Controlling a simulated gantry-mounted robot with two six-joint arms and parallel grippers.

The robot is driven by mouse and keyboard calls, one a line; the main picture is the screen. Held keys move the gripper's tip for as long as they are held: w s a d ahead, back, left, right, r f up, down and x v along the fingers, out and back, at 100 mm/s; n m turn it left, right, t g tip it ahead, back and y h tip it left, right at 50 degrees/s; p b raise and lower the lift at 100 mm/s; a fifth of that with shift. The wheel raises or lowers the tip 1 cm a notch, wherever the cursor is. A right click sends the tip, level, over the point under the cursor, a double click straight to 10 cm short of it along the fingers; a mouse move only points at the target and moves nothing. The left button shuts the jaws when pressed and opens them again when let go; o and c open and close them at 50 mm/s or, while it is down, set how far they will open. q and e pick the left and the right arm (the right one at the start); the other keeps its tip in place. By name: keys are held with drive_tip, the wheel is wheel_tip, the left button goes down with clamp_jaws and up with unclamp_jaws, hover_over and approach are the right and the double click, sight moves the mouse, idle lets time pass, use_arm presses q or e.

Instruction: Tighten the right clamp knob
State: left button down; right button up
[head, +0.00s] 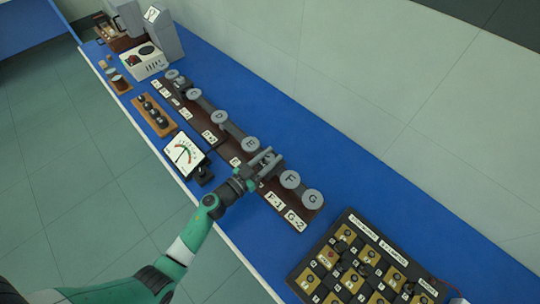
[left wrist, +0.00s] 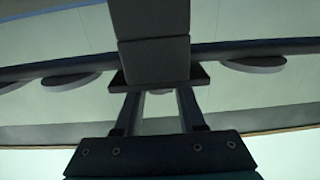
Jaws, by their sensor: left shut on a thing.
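A long dark rail (head: 225,150) lies along the blue bench, with grey discs lettered C to G and white label plates beside them. My left gripper (head: 266,160) is over the rail between disc E (head: 250,144) and disc F (head: 290,179), and is shut on a grey part there. The fingers hide much of the held part, so I cannot make out the right clamp knob clearly. My right gripper is not in view.
A meter with a dial (head: 184,155) stands left of the rail, by a wooden board with black knobs (head: 153,115). A dark panel with brass squares (head: 365,262) is at front right. Bare blue bench (head: 330,150) lies behind the rail.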

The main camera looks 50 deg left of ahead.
use_arm(q)
drive_tip(key=h+p, duration=0.1)
drive_tip(key=m+h+p, duration=0.1)
drive_tip(key=shift+a+r+m+h, duration=0.1)
drive_tip(key=shift+r+m+h, duration=0.15)
drive_tip(key=shift+m+h, duration=0.05)
drive_tip(key=shift+f+m+g+h, duration=0.15)
drive_tip(key=shift+m+g+h, duration=0.15)
drive_tip(key=shift+m+h, duration=0.6)
drive_tip(key=m+h, duration=0.1)
drive_tip(key=g+h, duration=0.1)
drive_tip(key=h, duration=0.1)
drive_tip(key=shift+f+m+h, duration=0.2)
drive_tip(key=shift+m+h, duration=0.1)
drive_tip(key=shift+m, duration=0.1)
drive_tip(key=shift+m+g+h+b, duration=0.7)
drive_tip(key=shift+m+h+b, duration=0.25)
drive_tip(key=shift+h, duration=0.25)
drive_tip(key=c, duration=0.5)
unclamp_jaws()
drive_tip(key=shift+r, duration=0.1)
